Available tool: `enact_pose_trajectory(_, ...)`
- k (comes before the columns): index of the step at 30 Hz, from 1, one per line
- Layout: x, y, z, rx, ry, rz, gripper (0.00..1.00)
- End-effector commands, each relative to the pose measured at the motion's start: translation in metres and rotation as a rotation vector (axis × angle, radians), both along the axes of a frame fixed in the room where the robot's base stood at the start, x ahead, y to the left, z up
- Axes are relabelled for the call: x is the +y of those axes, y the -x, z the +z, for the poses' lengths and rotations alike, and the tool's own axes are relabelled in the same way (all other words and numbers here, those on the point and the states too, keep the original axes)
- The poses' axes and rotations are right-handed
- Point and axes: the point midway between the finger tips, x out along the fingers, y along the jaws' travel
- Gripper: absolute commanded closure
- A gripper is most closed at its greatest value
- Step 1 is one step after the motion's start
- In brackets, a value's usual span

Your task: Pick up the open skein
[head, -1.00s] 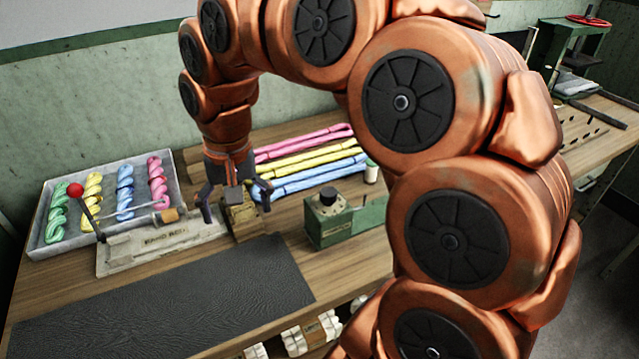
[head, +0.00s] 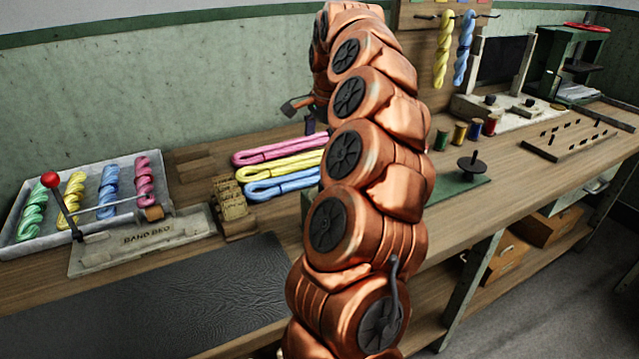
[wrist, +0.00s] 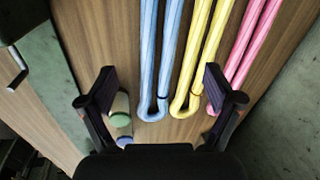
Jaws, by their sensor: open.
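Three long folded skeins lie side by side on the wooden bench: pink (head: 270,150), yellow (head: 285,166) and blue (head: 275,184). In the wrist view the blue skein (wrist: 152,70) and yellow skein (wrist: 200,60) have their looped ends between my fingers. The pink skein (wrist: 245,55) runs to the right, partly behind the right finger. My gripper (wrist: 158,80) is open and empty, above the bench. In the head view my arm hides most of the gripper and the skeins' right ends.
Thread spools (wrist: 120,108) stand by the left finger. Left on the bench are a tray (head: 15,218) of twisted skeins, a banding device (head: 140,240), a wooden block (head: 233,208) and a dark mat (head: 190,295). A pegged board (head: 570,135) is at right.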

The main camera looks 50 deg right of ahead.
Motion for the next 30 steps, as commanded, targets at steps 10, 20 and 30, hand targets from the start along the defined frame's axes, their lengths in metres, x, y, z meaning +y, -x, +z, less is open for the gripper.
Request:
enact_pose_trajectory(10, -0.032, 0.010, -0.024, 0.003, -0.009, -0.133, 0.09)
enact_pose_trajectory(20, -0.034, 0.005, -0.046, 0.002, -0.007, -0.131, 0.09)
enact_pose_trajectory(30, -0.037, -0.004, -0.087, 0.003, -0.010, -0.129, 0.09)
